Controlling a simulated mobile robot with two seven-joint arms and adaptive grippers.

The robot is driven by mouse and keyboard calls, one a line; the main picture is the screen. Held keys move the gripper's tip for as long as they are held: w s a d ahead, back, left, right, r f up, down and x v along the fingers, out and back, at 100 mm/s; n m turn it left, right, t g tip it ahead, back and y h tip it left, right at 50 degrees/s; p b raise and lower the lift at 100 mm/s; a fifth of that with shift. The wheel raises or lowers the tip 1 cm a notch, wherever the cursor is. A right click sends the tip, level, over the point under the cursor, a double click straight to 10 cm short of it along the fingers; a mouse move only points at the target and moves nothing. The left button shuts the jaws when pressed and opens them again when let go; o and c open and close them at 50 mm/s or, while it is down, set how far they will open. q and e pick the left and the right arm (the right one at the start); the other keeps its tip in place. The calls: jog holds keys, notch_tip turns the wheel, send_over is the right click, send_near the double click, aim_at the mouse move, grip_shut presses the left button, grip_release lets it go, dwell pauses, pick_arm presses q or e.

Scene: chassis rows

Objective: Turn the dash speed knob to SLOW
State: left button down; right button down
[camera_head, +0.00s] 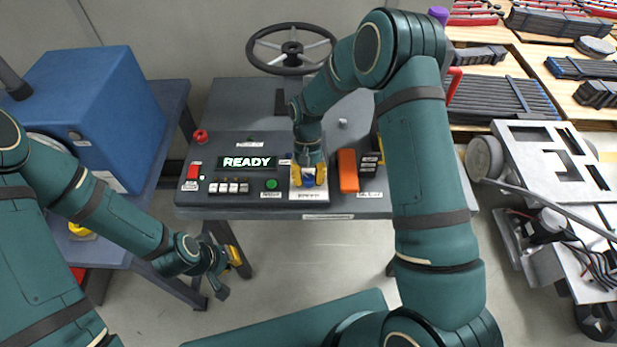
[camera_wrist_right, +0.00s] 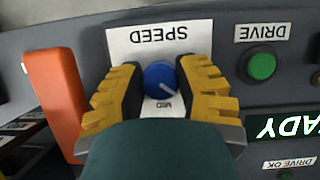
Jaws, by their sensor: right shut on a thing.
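The blue speed knob (camera_wrist_right: 160,76) sits on a white plate (camera_wrist_right: 135,40) labelled SPEED on the dash, which appears upside down in the right wrist view. Its white pointer line points to the lower right there, close to the MID label. My right gripper (camera_wrist_right: 162,84) is shut on the knob, one yellow-padded finger on each side. In the head view my right gripper (camera_head: 308,176) reaches down to the dash, and the knob (camera_head: 308,181) shows between its fingers. My left gripper (camera_head: 230,270) hangs low, away from the dash, and its opening is unclear.
The dash (camera_head: 220,147) carries a lit READY display (camera_head: 248,162), a green DRIVE button (camera_head: 271,184) and a red mushroom button (camera_head: 201,136). An orange block (camera_head: 348,171) stands close right of the knob. A steering wheel (camera_head: 291,48) is behind. A blue box (camera_head: 95,110) stands left.

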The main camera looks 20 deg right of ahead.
jog(key=shift+s+f+n+h, duration=0.1)
jog(key=shift+n+h, duration=0.2)
jog(key=shift+n, duration=0.5)
jog(key=c, duration=0.6)
grip_release()
jog(key=v, duration=1.2)
jog(key=shift+a, duration=0.1)
